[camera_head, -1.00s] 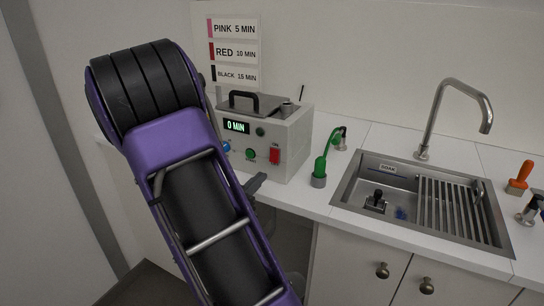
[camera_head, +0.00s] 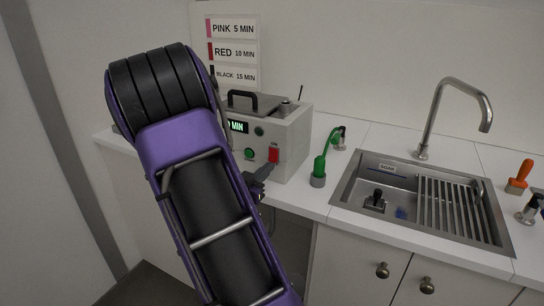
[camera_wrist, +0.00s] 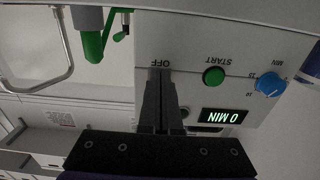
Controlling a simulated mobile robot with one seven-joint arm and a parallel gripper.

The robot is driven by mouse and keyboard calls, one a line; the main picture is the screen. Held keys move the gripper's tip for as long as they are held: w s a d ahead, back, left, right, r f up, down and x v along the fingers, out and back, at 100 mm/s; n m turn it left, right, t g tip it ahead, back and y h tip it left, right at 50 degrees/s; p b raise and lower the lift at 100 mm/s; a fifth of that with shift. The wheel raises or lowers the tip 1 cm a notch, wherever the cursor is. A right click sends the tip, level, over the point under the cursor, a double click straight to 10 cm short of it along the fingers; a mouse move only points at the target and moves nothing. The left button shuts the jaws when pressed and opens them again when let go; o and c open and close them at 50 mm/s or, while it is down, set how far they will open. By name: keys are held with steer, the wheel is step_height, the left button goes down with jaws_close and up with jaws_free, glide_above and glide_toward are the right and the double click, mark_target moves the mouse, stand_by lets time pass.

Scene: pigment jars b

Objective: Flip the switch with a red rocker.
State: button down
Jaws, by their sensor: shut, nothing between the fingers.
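The red rocker switch (camera_head: 273,155) is on the front of a grey-white box (camera_head: 292,140), with an ON label above it in the head view. My gripper (camera_head: 264,172) is just below and left of the rocker in that view. The wrist view is upside down. There the shut, empty fingertips (camera_wrist: 160,72) are at the OFF label, and the fingers hide the rocker. I cannot tell whether they touch it, nor which way it is tipped.
The box has a green START button (camera_wrist: 213,76), a blue knob (camera_wrist: 268,82) and a display (camera_wrist: 225,116) reading 0 MIN. A green-handled tool (camera_head: 320,165) stands right of the box. A sink (camera_head: 375,170) lies further right.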

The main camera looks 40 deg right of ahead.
steer(key=shift+w+d, duration=0.1)
steer(key=shift+d, duration=0.25)
steer(key=p+v, duration=0.1)
steer(key=v, duration=2)
